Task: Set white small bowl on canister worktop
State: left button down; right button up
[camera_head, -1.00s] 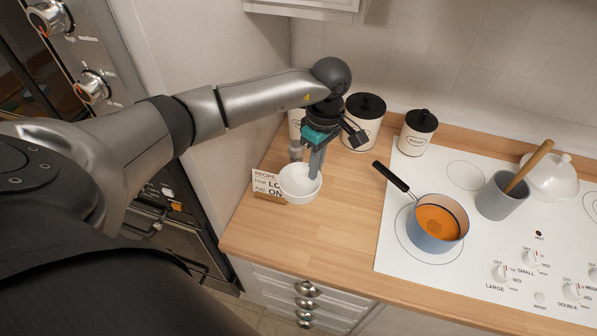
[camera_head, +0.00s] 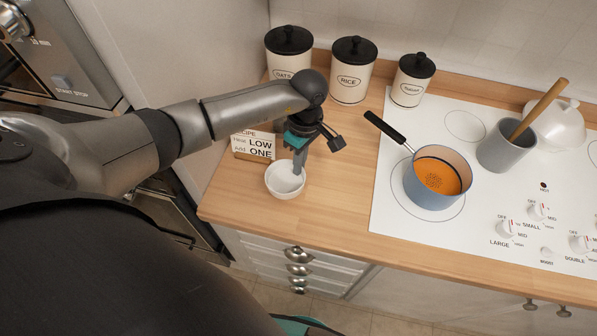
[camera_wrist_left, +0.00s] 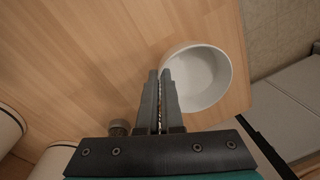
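The white small bowl (camera_head: 285,182) is upright over the wooden worktop (camera_head: 330,205), near its front left. My left gripper (camera_head: 299,170) points down at the bowl's right side. In the left wrist view its two fingers (camera_wrist_left: 159,78) are nearly together, with the bowl's left rim (camera_wrist_left: 168,62) at their tips. It looks shut on that rim. I cannot tell whether the bowl touches the wood. The canisters, oats (camera_head: 288,52), rice (camera_head: 353,72) and a smaller one (camera_head: 411,82), stand along the back of this worktop. My right gripper is not in view.
A recipe card (camera_head: 252,146) stands left behind the bowl. The white hob (camera_head: 395,218) is to the right, with a blue saucepan (camera_head: 430,192) of orange soup, its black handle pointing back left. A grey utensil pot (camera_head: 500,150) stands further right. Wood between bowl and hob is clear.

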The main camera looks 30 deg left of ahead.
pick_arm(q)
notch_tip(320, 180, down, 4)
jog(key=shift+r+b, duration=0.1)
jog(key=shift+b, duration=0.95)
jog(key=shift+w, duration=0.1)
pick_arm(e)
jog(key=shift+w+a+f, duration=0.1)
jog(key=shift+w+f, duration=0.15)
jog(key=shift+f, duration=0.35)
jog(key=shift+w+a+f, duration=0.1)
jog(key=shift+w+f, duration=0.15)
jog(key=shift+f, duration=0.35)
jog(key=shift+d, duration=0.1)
pick_arm(q)
jog(key=c, duration=1.1)
grip_release()
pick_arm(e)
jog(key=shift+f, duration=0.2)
pick_arm(q)
jog(key=r+p, duration=0.2)
jog(key=r, duration=0.2)
jog(key=r+p, duration=0.3)
jog(key=r, duration=0.1)
jog(key=w+r+p, duration=0.1)
jog(key=r+p, duration=0.1)
jog(key=r, duration=0.2)
jog(key=shift+d+p, duration=0.15)
jog(key=shift+p, duration=0.2)
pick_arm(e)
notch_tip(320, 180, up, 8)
